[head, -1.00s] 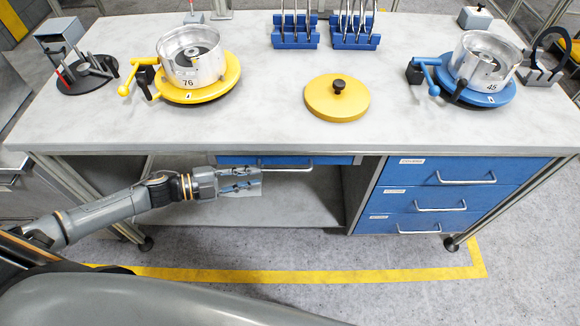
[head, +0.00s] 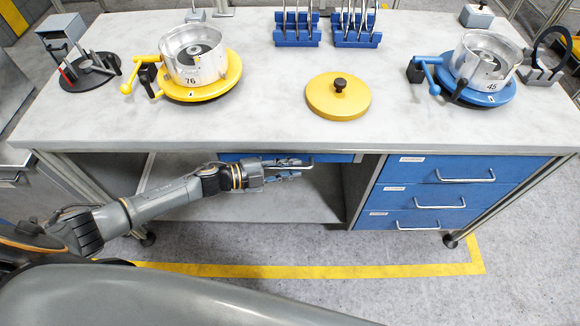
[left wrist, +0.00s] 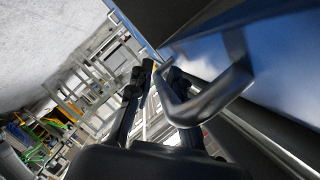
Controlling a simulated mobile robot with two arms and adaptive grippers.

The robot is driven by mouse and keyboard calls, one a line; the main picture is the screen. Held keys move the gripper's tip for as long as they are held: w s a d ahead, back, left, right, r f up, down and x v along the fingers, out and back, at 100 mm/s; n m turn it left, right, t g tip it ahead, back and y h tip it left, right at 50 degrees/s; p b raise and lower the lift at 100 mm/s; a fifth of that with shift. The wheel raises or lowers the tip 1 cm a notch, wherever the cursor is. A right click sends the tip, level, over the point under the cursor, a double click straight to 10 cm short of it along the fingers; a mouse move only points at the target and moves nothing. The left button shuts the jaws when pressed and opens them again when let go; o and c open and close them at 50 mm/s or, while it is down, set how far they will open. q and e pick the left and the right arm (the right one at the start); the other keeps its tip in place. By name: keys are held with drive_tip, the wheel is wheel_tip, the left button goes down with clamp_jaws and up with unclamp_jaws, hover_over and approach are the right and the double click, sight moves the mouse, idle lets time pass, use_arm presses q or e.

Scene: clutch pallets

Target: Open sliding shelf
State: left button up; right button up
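The sliding shelf shows as a blue front (head: 335,157) under the middle of the tabletop, with a metal bar handle (head: 308,164). My left gripper (head: 294,168) is at this handle, its fingers apart and pointing right in the head view. In the left wrist view, the handle (left wrist: 205,101) is close up and its bar runs into the space between the two dark fingers (left wrist: 155,100). The fingers do not look closed on it; contact is unclear. The blue front (left wrist: 285,55) fills the upper right there. My right gripper is not in view.
A blue drawer cabinet (head: 455,172) with handles stands right of the shelf. On the tabletop (head: 270,130) are a yellow fixture (head: 210,90), a yellow disc lid (head: 338,102) and a blue fixture (head: 490,98). The table's front edge is just above my left gripper.

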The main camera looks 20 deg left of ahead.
use_arm(q)
clamp_jaws()
drive_tip(key=shift+s, duration=0.1)
drive_tip(key=s+d+p, duration=0.3)
drive_tip(key=s+d, duration=0.1)
drive_tip(key=s, duration=1)
drive_tip(key=s+d+p, duration=0.3)
drive_tip(key=s+d, duration=0.1)
drive_tip(key=s, duration=0.9)
drive_tip(key=shift+s+p, duration=0.3)
drive_tip(key=shift+s, duration=0.1)
